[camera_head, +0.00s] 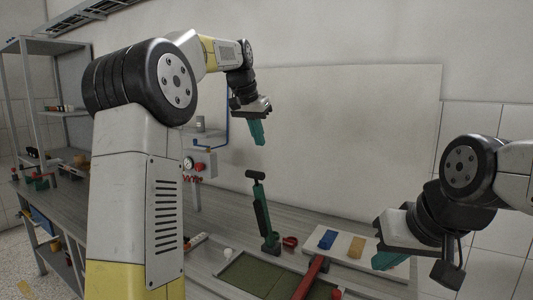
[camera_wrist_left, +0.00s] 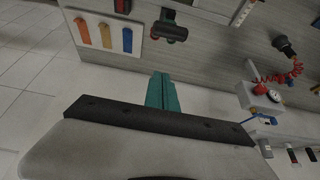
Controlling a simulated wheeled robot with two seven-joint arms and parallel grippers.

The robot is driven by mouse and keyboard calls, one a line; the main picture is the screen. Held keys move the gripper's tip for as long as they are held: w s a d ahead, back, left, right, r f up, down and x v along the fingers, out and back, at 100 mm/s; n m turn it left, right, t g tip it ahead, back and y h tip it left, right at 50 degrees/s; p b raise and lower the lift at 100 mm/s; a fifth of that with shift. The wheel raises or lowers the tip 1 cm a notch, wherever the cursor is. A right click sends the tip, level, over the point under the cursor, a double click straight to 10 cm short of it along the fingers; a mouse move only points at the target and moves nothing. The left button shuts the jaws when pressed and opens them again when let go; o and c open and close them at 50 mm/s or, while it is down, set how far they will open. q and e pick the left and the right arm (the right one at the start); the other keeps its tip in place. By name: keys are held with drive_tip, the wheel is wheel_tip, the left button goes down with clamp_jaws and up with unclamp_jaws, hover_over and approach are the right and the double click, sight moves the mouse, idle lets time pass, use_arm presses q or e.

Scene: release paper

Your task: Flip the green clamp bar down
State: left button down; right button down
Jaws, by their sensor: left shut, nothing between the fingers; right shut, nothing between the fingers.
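The green clamp bar (camera_head: 262,212) stands nearly upright on the bench in the head view, with a black crosswise handle (camera_head: 255,175) at its top. In the left wrist view the clamp (camera_wrist_left: 168,27) is seen from above near the top edge, its bar foreshortened. My left gripper (camera_head: 258,133) is shut and empty, in the air above the handle and apart from it; its teal fingers (camera_wrist_left: 162,92) also show in the left wrist view. My right gripper (camera_head: 386,260) is shut and empty at the right, low over the bench's right part, well apart from the clamp.
A light board (camera_head: 355,262) with blue and tan pieces lies right of the clamp. A red bar (camera_head: 310,278) lies across the green mat (camera_head: 258,278) in front. A pressure gauge (camera_head: 188,162) with red coiled hose is behind left. A shelf (camera_head: 30,85) stands far left.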

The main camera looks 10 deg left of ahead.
use_arm(q)
hover_over(259, 185)
drive_tip(key=w+d, duration=0.1)
drive_tip(key=w, duration=0.3)
wheel_tip(259, 185, down, 8)
drive_tip(key=shift+s+a+f, duration=0.15)
drive_tip(key=shift+s+a, duration=0.05)
drive_tip(key=shift+s, duration=0.45)
drive_tip(key=shift+s+a+f, duration=0.1)
drive_tip(key=shift+s+a, duration=0.05)
drive_tip(key=shift+s, duration=0.45)
drive_tip(key=shift+s+a+f, duration=0.15)
drive_tip(key=shift+s+a, duration=0.05)
drive_tip(key=shift+s, duration=0.45)
